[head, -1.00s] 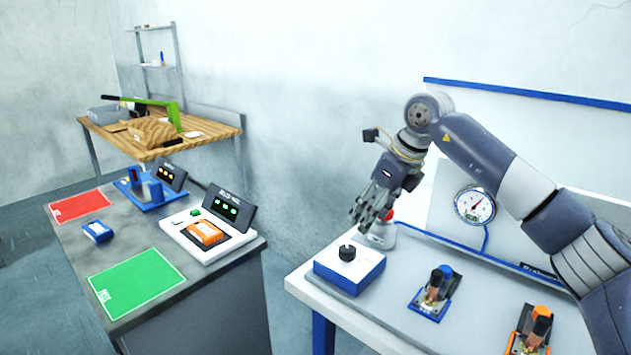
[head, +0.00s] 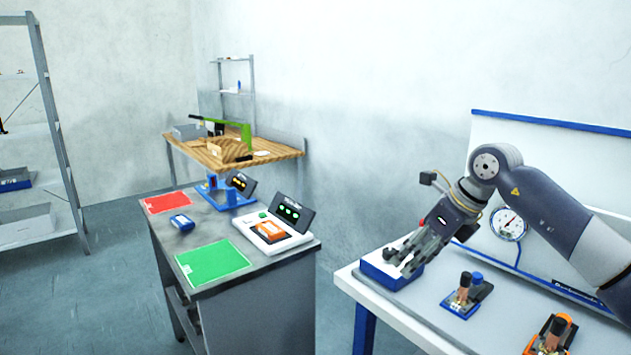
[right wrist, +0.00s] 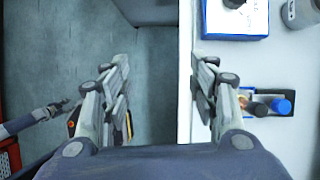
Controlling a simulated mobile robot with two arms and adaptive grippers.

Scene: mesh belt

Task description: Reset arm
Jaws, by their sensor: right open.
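My right arm enters the head view from the right. Its gripper (head: 405,265) is open and points down and to the left, in front of the blue-and-white box (head: 393,272) at the corner of the white table, and partly hides it. In the right wrist view the open fingers (right wrist: 163,72) lie either side of the table's edge, with nothing between them. That box (right wrist: 236,18) shows there at the top right. A grey arm end, probably my left gripper (right wrist: 62,104), shows at the left of the right wrist view, too small to judge its jaws. It is not in the head view.
The white table (head: 400,318) also carries a blue clamp fixture (head: 466,298), an orange one (head: 550,340) and a dial gauge (head: 509,224). A grey bench (head: 205,215) holds red and green mats and devices. Open floor lies between bench and shelf (head: 62,160).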

